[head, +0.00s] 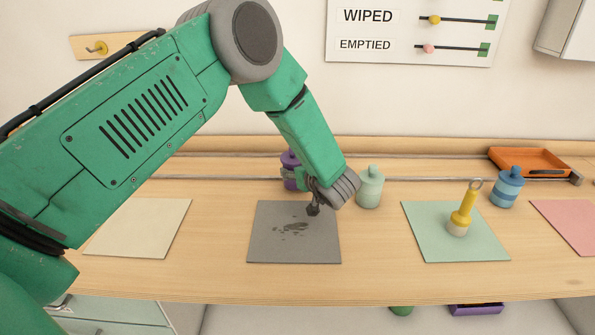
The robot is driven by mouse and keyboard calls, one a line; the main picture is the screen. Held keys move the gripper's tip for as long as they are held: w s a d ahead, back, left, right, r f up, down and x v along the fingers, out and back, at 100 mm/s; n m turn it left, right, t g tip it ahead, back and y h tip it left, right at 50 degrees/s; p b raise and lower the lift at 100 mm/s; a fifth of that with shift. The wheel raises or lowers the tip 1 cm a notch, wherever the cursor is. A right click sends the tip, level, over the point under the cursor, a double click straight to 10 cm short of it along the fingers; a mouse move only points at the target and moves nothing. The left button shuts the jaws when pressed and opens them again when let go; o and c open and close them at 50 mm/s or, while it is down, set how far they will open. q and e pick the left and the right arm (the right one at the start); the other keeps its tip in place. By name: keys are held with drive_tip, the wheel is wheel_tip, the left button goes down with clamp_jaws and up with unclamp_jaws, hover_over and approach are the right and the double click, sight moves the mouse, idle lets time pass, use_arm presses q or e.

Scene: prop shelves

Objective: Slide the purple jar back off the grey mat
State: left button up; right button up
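The purple jar (288,162) stands behind the grey mat (264,245), near the metal rail at the back of the counter. Its right side and part of its base are hidden by my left gripper. It seems to stand just off the mat's far edge. The mat has dark smudges in its middle. My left gripper (313,209) points down over the mat's far right part, in front of the jar and to its right. Its fingers are small and overlap, so I cannot tell if they are open or touch the jar. My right gripper is out of view.
A pale green jar (369,188) stands close to the right of my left gripper. A yellow-handled tool (463,208) stands on a green mat (430,247). A blue jar (508,188) and an orange tray (530,160) are farther right. A cream mat (135,230) on the left is empty.

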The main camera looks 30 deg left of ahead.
use_arm(q)
drive_tip(key=shift+f, duration=0.45)
idle(0.3)
drive_tip(key=o, duration=1.4)
